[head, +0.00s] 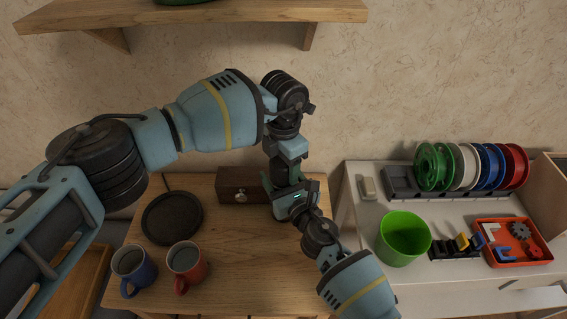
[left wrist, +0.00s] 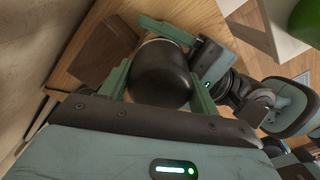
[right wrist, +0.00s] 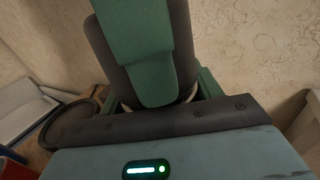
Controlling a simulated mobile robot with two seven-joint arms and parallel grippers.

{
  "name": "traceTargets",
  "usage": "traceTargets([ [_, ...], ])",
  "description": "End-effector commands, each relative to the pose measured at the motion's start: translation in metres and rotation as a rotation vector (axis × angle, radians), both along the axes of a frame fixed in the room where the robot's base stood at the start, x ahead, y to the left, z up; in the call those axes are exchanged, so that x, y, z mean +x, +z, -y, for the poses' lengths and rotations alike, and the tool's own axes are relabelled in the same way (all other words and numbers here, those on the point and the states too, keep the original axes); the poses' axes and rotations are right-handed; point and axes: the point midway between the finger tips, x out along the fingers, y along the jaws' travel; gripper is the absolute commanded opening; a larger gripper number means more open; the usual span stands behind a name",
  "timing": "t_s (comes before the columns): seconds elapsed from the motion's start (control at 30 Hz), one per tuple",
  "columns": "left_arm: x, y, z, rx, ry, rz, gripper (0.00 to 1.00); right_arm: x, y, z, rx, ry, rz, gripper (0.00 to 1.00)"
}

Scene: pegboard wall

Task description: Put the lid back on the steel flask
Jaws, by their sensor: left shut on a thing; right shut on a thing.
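The dark, rounded lid (left wrist: 160,78) sits between the green fingers of my left gripper (left wrist: 163,88), which is shut on it. In the head view my left gripper (head: 279,180) points down over the table. My right gripper (head: 282,203) comes in from the lower right, just below it, shut on the steel flask. Only pale slivers of the flask (right wrist: 126,107) show low in the right wrist view, under the dark lid (right wrist: 183,45). A left finger covers part of the lid there. The lid is over the flask's top; whether it is seated is hidden.
A wooden box (head: 238,185) stands behind the grippers on the wooden table (head: 235,265). A round black plate (head: 172,217), a blue mug (head: 134,270) and a red mug (head: 187,265) are to the left. A white cabinet with a green bucket (head: 403,240) is to the right.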

Motion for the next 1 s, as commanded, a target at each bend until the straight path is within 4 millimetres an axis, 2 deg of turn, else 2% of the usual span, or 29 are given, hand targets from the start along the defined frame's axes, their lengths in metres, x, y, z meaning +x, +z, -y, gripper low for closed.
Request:
traceTargets([
  [1.0, 0.0000, 0.0007, 0.0004, 0.000, -1.648, 0.001, 0.39, -0.0002, -0.0012, 0.0004, 0.000, -0.001, -0.002, 0.00],
])
